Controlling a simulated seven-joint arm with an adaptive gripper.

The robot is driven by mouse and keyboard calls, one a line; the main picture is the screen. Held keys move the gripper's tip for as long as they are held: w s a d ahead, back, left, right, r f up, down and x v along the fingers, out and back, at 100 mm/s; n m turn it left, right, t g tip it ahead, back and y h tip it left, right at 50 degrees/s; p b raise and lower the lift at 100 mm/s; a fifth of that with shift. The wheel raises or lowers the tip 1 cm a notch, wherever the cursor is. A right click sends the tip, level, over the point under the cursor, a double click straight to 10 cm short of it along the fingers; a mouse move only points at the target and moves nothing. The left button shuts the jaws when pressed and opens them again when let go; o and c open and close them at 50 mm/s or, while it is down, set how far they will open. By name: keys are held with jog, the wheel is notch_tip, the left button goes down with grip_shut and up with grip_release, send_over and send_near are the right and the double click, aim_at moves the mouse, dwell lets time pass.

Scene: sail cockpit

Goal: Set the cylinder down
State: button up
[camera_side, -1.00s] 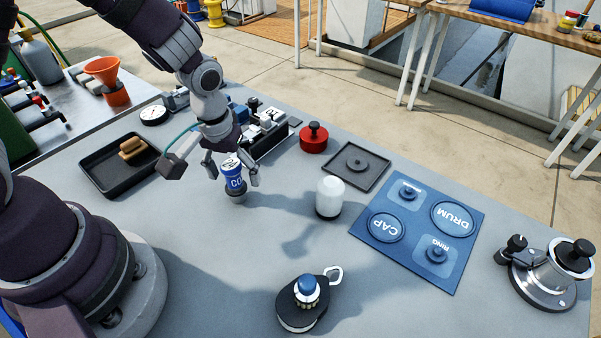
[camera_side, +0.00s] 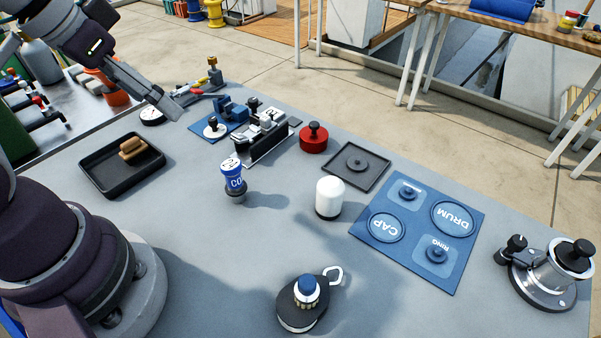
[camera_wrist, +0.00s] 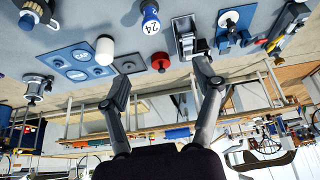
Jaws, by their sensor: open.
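The blue cylinder (camera_side: 235,184), with a white top and "CO" lettering on its side, stands upright on the grey table. Its foot looks narrower and dark grey. In the wrist view the same cylinder (camera_wrist: 151,17) shows at the top, with "24" on its white end. My gripper (camera_wrist: 163,86) is open, with its two fingers spread and nothing between them. It is well clear of the cylinder, and in the side view my arm is at the upper left.
A white-topped cylinder (camera_side: 329,197) stands to the right, with a red knobbed weight (camera_side: 313,138) behind. A black tray (camera_side: 96,174) lies left, a blue marked mat (camera_side: 456,272) right. A black block with a shackle (camera_side: 303,303) is in front. Bare table surrounds the blue cylinder.

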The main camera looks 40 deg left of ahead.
jog(key=shift+s, duration=0.25)
jog(key=shift+c, duration=0.6)
jog(key=n+g+h, duration=0.3)
jog(key=n+h, duration=0.1)
jog(key=n, duration=0.4)
send_near(232, 172)
jog(key=s+f, duration=0.3)
jog(key=f+n+t+h, duration=0.1)
jog(key=n+h, duration=0.1)
jog(key=n, duration=0.2)
jog(key=a+f+n+t+h, duration=0.1)
jog(key=f+n+h, duration=0.1)
jog(key=n, duration=0.2)
jog(key=a+f+n+t+h, duration=0.1)
jog(key=f+n+t+h, duration=0.1)
jog(key=n, duration=0.2)
jog(key=shift+w+n, duration=0.25)
jog(key=shift+n, duration=0.15)
jog(key=n+t, duration=0.1)
jog(key=n, duration=0.1)
jog(key=n+t, duration=0.1)
jog(key=n, duration=0.1)
jog(key=a+n+t, duration=0.1)
jog(key=t, duration=0.1)
jog(key=shift+w+f+n, duration=0.15)
jog(key=shift+f+n, duration=0.25)
jog(key=x, duration=0.7)
jog(key=shift+w+d, duration=0.15)
jog(key=shift+d, duration=0.05)
grip_shut()
